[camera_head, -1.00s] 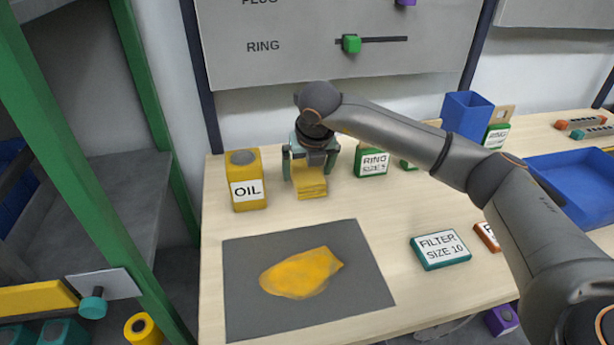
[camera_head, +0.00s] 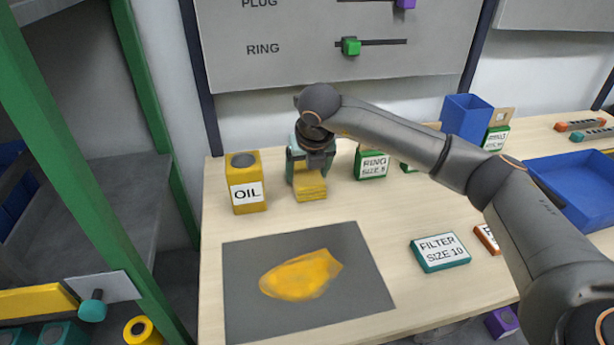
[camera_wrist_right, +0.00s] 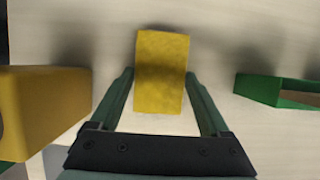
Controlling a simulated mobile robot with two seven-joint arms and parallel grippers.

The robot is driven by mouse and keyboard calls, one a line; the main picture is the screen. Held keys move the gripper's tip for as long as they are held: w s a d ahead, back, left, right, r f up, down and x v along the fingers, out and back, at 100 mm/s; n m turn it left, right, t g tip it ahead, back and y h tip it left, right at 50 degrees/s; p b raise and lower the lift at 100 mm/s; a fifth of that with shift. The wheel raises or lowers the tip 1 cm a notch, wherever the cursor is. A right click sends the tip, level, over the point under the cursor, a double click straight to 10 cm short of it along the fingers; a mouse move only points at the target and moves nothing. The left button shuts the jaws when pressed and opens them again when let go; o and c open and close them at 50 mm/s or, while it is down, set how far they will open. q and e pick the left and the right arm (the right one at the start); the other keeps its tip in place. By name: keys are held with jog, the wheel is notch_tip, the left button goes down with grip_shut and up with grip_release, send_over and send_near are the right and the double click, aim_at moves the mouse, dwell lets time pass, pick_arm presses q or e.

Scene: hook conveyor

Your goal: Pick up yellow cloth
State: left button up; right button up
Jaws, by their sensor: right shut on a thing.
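The yellow cloth (camera_head: 310,187) is a folded block on the table between the oil can and the green ring box. My right gripper (camera_head: 311,176) points down over it, with its fingers shut on the cloth's two sides. In the right wrist view the yellow cloth (camera_wrist_right: 161,72) lies between the two green fingers of my right gripper (camera_wrist_right: 160,88); its far end extends past the fingertips. The cloth appears to rest on the tabletop. My left gripper is not in view.
A yellow oil can (camera_head: 245,182) stands just left of the gripper, and a green ring box (camera_head: 371,163) just right. A grey mat (camera_head: 350,300) with a yellow-orange smear (camera_head: 302,275) lies in front. A filter box (camera_head: 440,252) and a blue tray (camera_head: 570,185) are to the right.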

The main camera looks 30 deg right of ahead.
jog(key=shift+r, duration=0.1)
jog(key=shift+r, duration=0.55)
jog(key=s+a+r, duration=1)
jog(key=r, duration=0.1)
jog(key=shift+r, duration=0.35)
jog(key=o, duration=0.7)
jog(key=c, duration=0.5)
jog(key=shift+d, duration=0.1)
